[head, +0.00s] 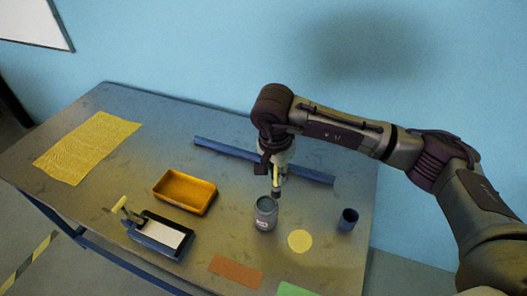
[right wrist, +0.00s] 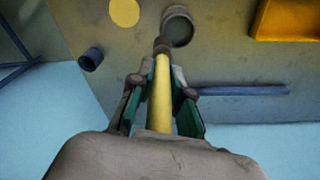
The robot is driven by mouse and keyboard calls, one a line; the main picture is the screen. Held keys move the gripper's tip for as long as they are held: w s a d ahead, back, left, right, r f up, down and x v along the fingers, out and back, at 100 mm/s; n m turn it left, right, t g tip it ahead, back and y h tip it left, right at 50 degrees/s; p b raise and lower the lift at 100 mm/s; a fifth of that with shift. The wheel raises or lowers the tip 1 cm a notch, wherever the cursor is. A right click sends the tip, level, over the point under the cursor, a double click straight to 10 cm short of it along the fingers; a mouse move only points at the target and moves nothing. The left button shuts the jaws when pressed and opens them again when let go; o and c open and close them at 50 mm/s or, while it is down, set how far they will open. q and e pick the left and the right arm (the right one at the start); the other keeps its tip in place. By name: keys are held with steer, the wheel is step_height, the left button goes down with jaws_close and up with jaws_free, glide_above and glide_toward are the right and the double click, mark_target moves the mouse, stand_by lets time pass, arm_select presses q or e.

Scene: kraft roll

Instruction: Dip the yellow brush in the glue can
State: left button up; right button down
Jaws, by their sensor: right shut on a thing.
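The yellow brush (head: 275,181) hangs from my right gripper (head: 268,167), which is shut on its handle. In the right wrist view the yellow handle (right wrist: 160,100) runs between the two fingers and ends in a dark tip. The grey glue can (head: 265,217) stands upright on the table with its round dark mouth open; it also shows in the right wrist view (right wrist: 177,26). The brush tip is close to the can's mouth, toward its far right side in the head view, and appears outside it. The exact height gap is hard to tell. My left gripper is out of view.
An orange tray (head: 185,192) and a black pad holder (head: 160,237) with a yellow handle stand left of the can. A yellow disc (head: 300,240) and a small dark cup (head: 347,219) are to its right. A blue bar (head: 225,152) lies behind.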

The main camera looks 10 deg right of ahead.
mark_target(276, 193)
steer(key=f+m, duration=0.1)
steer(key=f, duration=0.1)
steer(key=w+a+f+m, duration=0.1)
steer(key=f+m, duration=0.1)
steer(key=a+f+m, duration=0.1)
steer(key=f+m, duration=0.1)
steer(key=shift+w+f+g, duration=0.15)
steer(key=shift+w+g, duration=0.15)
arm_select(q)
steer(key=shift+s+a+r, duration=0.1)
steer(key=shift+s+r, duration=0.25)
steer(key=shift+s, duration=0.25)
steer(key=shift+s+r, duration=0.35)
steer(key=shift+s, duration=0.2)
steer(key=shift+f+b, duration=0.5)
steer(key=shift+b, duration=0.1)
arm_select(e)
steer(key=shift+f, duration=0.5)
